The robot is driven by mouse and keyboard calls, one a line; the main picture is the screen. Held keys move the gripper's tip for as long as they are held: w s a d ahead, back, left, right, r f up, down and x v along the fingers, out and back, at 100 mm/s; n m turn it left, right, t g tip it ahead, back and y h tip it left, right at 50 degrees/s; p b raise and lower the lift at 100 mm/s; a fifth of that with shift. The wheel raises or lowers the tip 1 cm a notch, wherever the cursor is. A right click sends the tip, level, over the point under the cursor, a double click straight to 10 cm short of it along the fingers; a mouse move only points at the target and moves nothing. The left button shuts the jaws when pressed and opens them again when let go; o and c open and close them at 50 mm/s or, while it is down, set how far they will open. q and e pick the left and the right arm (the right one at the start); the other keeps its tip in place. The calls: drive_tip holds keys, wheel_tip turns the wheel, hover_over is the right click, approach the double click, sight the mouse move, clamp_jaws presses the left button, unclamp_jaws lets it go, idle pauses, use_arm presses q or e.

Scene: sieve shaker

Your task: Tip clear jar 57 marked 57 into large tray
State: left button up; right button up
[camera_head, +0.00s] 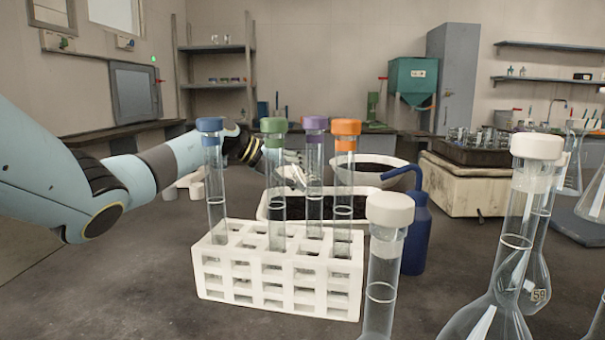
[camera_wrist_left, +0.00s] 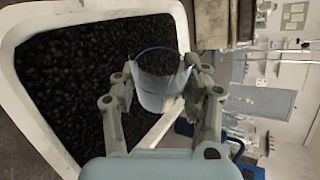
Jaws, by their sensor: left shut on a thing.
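My left gripper (camera_wrist_left: 163,88) is shut on a clear jar (camera_wrist_left: 158,98) in the left wrist view, with a finger on either side of it. The jar is see-through with a blue-tinted rim, and its mouth faces the dark granules. I cannot read its marking or tell what is inside. A large white tray (camera_wrist_left: 178,12) full of black granules lies below and beyond the jar. In the head view the tray (camera_head: 262,211) is partly hidden behind the test tubes, and my left gripper (camera_head: 298,172) is above its back edge, mostly hidden. My right gripper is out of view.
A white rack (camera_head: 228,285) with several capped tubes stands in front of the tray. A blue wash bottle (camera_head: 415,240) is right of it. A white bowl (camera_head: 398,182) of dark material sits behind. Glass flasks (camera_head: 530,285) crowd the right front.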

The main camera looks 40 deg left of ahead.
use_arm(q)
drive_tip(key=shift+s+r+m+t+y+p, duration=0.15)
drive_tip(key=shift+m+t+y+p, duration=0.25)
drive_tip(key=shift+m+y+p, duration=0.4)
drive_tip(key=shift+m+y, duration=0.3)
drive_tip(key=shift+f, duration=0.2)
drive_tip(key=shift+w+a+m+t+y, duration=0.2)
drive_tip(key=shift+m+t+y, duration=0.2)
drive_tip(key=shift+m+y, duration=0.45)
drive_tip(key=shift+a+f+m+y, duration=0.1)
drive_tip(key=shift+a+m+y, duration=0.1)
drive_tip(key=shift+m+y, duration=0.25)
